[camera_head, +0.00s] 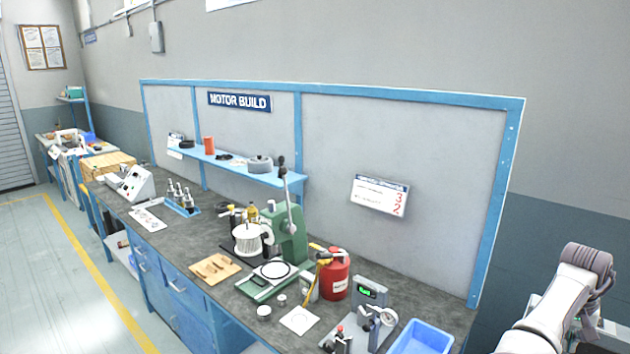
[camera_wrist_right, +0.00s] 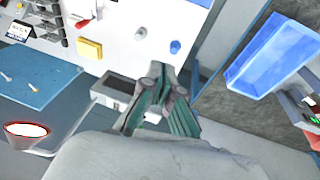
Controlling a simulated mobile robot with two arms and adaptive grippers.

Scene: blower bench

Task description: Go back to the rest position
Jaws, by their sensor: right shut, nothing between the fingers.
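My right arm comes in at the lower right of the head view, beyond the right end of the bench (camera_head: 235,290). In the right wrist view my right gripper (camera_wrist_right: 164,80) is shut and empty, its dark green-grey fingers clear of any object. Behind it are a pale panel and a grey box-shaped device (camera_wrist_right: 118,92). My left gripper is not in view.
A blue bin (camera_head: 424,338) stands at the bench's right end, near my right arm. A red canister (camera_head: 336,274), a green press (camera_head: 291,235) and a wooden board (camera_head: 215,268) stand further left. Open floor (camera_head: 60,290) lies in front.

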